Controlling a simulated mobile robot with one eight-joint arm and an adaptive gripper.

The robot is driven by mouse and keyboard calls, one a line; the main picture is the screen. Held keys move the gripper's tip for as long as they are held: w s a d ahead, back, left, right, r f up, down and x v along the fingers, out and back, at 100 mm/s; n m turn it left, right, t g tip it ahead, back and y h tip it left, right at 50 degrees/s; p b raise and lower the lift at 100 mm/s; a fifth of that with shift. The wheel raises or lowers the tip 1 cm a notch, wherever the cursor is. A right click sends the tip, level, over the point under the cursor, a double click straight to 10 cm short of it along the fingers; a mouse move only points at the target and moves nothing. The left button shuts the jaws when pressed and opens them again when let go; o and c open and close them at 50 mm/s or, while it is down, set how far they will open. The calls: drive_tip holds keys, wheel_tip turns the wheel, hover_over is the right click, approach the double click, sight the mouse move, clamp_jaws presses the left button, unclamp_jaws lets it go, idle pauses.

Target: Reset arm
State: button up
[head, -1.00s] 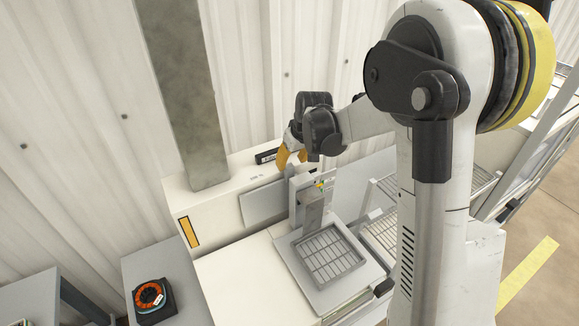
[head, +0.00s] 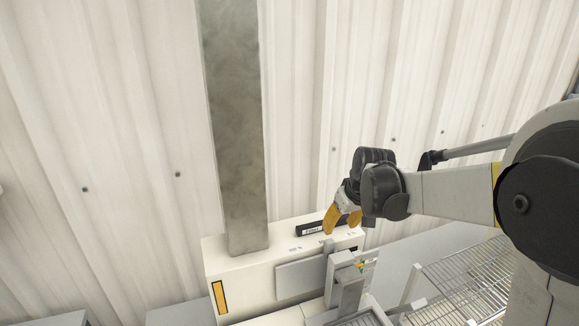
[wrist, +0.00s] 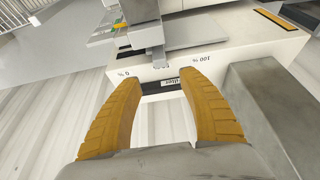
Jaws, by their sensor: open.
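My gripper (head: 343,220) hangs above the white machine box (head: 238,272), with its two orange fingers pointing down and left. In the wrist view the fingers (wrist: 158,74) are spread wide with nothing between them. My arm reaches in from the right, roughly level.
A tall grey post (head: 235,130) rises at the box, left of my gripper. A grey bracket (head: 350,285) stands below the gripper. Wire racks (head: 465,275) are at lower right. A corrugated white wall (head: 120,130) is behind; the space above the gripper looks clear.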

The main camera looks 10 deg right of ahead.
drive_tip(key=s+a+f+m+t+b, duration=0.1)
drive_tip(key=s+b, duration=0.4)
drive_tip(key=s, duration=0.8)
drive_tip(key=s+a+f+m+t+b, duration=0.1)
drive_tip(key=s+a+f+b, duration=0.2)
drive_tip(key=s, duration=1)
drive_tip(key=shift+a+f+t+h+b, duration=0.3)
drive_tip(key=shift+a+f+h+b, duration=0.1)
drive_tip(key=shift+f+b, duration=0.4)
